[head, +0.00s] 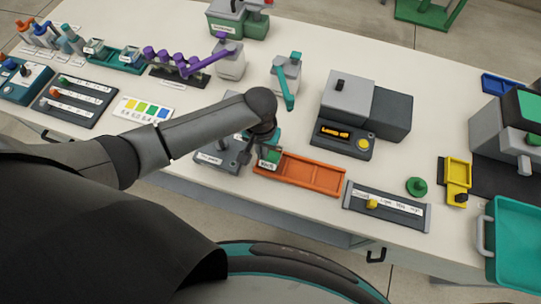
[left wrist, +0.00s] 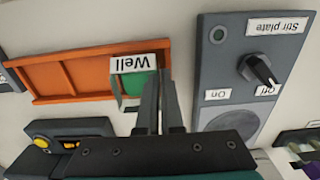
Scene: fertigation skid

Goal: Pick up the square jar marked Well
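The square jar marked Well (head: 269,157) is green with a white label and stands at the left end of an orange tray (head: 315,173). In the left wrist view the jar (left wrist: 131,84) appears upside down at the tray's end. My left gripper (head: 245,155) is low beside the jar. In the left wrist view its two fingers (left wrist: 160,88) are close together, with only a narrow gap and nothing seen between them. One finger covers the jar's right edge; I cannot tell whether it touches. My right gripper is not in view.
A grey stir plate (left wrist: 230,75) lies close beside the fingers. Behind the tray stands a grey device with an orange display (head: 340,130). A labelled grey panel (head: 385,208) is to the tray's right. A purple-armed dispenser (head: 230,62) and teal-armed dispenser (head: 287,80) stand behind.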

